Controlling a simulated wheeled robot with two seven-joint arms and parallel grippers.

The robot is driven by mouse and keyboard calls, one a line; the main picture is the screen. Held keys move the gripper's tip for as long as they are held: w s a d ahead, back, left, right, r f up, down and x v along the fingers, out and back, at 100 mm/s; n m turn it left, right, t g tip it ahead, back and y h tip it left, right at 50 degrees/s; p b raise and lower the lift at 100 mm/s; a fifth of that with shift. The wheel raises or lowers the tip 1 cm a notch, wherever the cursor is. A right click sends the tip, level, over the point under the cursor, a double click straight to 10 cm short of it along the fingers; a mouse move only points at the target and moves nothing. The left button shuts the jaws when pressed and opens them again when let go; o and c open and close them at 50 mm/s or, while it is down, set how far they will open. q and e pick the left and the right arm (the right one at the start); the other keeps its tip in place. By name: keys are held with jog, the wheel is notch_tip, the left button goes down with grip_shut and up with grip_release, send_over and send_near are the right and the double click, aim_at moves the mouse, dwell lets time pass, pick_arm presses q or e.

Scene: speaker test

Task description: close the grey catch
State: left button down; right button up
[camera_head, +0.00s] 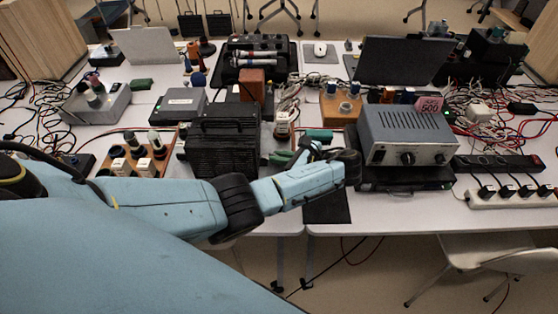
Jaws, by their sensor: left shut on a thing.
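The grey catch cannot be made out in this view. My left arm comes in from the left, and my left gripper (345,160) is at the middle of the table, close to the left side of a grey metal device (408,133) with black knobs. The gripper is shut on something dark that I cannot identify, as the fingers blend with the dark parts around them. The grey device stands on a flat black unit (405,178). My right gripper is not in view.
A black ribbed case (222,140) stands left of the gripper. A dark mat (327,207) lies below it at the table's front edge. Bare white tabletop (410,215) shows at the front right.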

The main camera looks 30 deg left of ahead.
pick_arm(q)
jog(key=shift+w+f+n+g+h+b, duration=0.1)
jog(key=shift+w+n+g+h+b, duration=0.1)
jog(key=shift+n+g+b, duration=0.8)
jog(key=shift+w+n+g+h+b, duration=0.1)
jog(key=shift+n+g+h+b, duration=0.1)
jog(key=shift+n+g+b, duration=0.75)
jog(key=shift+a+n+g+b, duration=0.1)
jog(key=shift+n+g+b, duration=0.15)
jog(key=shift+g+b, duration=0.35)
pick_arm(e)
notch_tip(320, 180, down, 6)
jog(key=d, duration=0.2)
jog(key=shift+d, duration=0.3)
pick_arm(q)
jog(key=shift+w+g, duration=0.1)
jog(key=shift+g, duration=0.15)
jog(key=c, duration=1.5)
grip_release()
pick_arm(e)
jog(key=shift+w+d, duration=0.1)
